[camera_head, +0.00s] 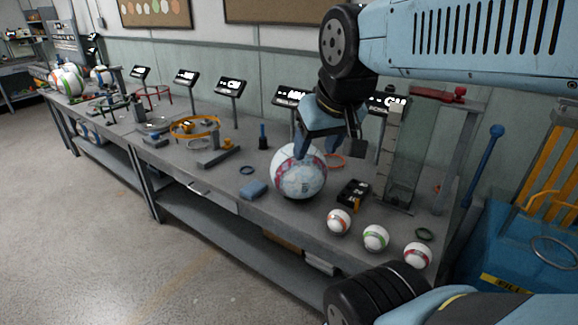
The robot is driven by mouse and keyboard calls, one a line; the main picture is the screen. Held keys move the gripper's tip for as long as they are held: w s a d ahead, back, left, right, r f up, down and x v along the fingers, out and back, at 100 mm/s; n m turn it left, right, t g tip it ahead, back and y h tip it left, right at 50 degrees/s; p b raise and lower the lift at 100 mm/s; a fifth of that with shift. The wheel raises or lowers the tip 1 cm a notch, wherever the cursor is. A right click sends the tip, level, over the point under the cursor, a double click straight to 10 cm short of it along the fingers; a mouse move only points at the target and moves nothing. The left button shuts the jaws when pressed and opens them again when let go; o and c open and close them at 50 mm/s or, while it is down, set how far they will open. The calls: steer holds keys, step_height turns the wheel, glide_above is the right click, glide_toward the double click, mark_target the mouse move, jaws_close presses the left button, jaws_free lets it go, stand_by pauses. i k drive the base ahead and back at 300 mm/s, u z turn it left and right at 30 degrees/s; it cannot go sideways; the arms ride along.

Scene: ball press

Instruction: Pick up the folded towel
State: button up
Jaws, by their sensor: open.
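The folded towel is most likely the small flat blue block (254,189) lying near the front edge of the grey workbench (226,180). My gripper (326,143) points down over the bench, to the right of the towel and higher in the picture, apart from it. It is open and overlaps the top of a large white ball (299,180) with pink and pale blue markings. I cannot tell whether the fingers touch this ball. No towel is seen in the gripper.
Three small striped balls (375,238) sit at the bench's right end, beside a black and orange device (352,194). A clear upright frame (412,150) stands behind them. Left of the towel is a gauge stand (218,152). The floor in front is clear.

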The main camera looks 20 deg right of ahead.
mark_target(255, 188)
steer(key=u, duration=0.4)
steer(key=i, duration=0.35)
steer(key=u, duration=0.9)
